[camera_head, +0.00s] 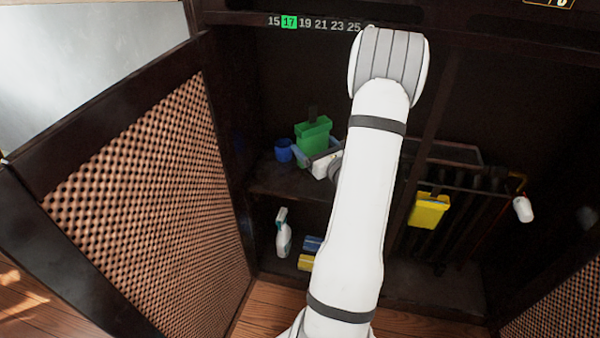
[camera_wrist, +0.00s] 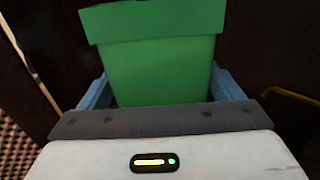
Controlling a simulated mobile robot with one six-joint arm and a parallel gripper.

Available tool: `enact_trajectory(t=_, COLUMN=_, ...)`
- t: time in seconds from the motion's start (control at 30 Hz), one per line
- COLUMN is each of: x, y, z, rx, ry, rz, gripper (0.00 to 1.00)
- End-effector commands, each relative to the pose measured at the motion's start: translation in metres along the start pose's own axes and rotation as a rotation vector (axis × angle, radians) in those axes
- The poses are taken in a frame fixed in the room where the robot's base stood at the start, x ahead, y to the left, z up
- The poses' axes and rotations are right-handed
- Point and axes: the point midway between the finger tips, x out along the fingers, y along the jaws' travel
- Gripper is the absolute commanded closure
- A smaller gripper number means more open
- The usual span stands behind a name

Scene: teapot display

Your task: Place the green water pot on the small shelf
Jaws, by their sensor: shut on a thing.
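The green water pot (camera_head: 314,133) is inside the dark cabinet, at the level of the small shelf (camera_head: 283,180), in the head view. A dark piece sticks up above its rim. My gripper (camera_head: 313,150) is shut on the pot, with a blue-grey finger on each side. In the wrist view the pot (camera_wrist: 160,70) stands upright between the fingers of my gripper (camera_wrist: 162,88). Its underside is hidden by my gripper, so I cannot tell whether it touches the shelf.
A small blue pot (camera_head: 284,150) stands left of the green one. Below are a spray bottle (camera_head: 283,236) and blue and yellow items. A yellow container (camera_head: 429,210) is at right, near a rail. The open lattice door (camera_head: 150,190) flanks the left side.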

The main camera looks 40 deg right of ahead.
Motion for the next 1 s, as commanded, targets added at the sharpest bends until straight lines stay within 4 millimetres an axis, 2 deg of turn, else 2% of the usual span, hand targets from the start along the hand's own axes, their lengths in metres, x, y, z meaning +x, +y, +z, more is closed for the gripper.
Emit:
enact_trajectory(t=0.07, x=0.0, y=0.0, z=-0.006, rx=0.001, ry=0.0, rz=0.0, gripper=0.32)
enact_trajectory(t=0.3, x=0.0, y=0.0, z=-0.051, rx=0.003, ry=0.0, rz=0.0, gripper=0.32)
enact_trajectory(t=0.57, x=0.0, y=0.0, z=-0.072, rx=0.001, ry=-0.001, rz=0.0, gripper=0.32)
enact_trajectory(t=0.73, x=0.0, y=0.0, z=-0.097, rx=0.002, ry=0.0, rz=0.0, gripper=0.32)
enact_trajectory(t=1.0, x=0.0, y=0.0, z=-0.099, rx=-0.001, ry=-0.002, rz=0.0, gripper=0.32)
